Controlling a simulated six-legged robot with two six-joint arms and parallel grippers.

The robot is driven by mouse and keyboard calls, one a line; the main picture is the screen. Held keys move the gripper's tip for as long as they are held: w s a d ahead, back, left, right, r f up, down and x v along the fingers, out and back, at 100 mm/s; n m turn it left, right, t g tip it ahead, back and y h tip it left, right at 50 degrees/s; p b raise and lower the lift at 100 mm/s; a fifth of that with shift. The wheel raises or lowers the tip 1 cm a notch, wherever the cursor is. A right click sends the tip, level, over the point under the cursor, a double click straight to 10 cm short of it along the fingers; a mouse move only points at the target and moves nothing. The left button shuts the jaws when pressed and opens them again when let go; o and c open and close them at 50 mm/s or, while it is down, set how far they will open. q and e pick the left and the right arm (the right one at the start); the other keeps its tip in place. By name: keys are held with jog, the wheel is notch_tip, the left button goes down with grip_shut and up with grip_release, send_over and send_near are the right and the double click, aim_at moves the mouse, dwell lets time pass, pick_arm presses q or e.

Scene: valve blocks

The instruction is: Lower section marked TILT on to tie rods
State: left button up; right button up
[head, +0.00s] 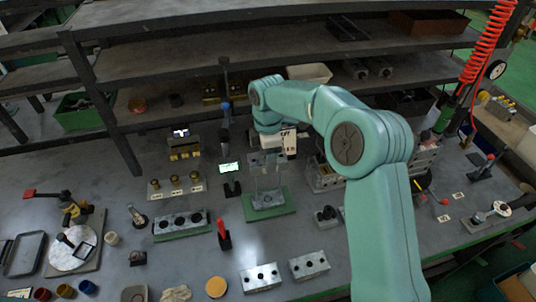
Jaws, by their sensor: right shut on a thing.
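My right gripper (271,143) is at the end of the teal arm, over the middle of the bench, with its fingers partly hidden by the wrist. It is shut on a grey metal section (268,160), held just above or at the upright tie rods (268,182). I cannot tell whether the section touches the rods. A pale label with dark marks (289,142) shows beside the gripper, too small to read. The tie rods stand on a green base plate (270,206). My left gripper is not in view.
A small stand with a lit green screen (229,168) is close left of the rods. A grey block with holes (181,224) is further left. Two drilled blocks (261,278) (309,265) lie in front. Shelves (190,60) rise behind.

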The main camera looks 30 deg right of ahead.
notch_tip(320, 180, down, 10)
jog(key=b, duration=0.6)
jog(key=shift+r, duration=0.15)
dwell(2.8)
jog(key=o, duration=1.5)
notch_tip(320, 180, up, 16)
jog(key=shift+r, duration=0.15)
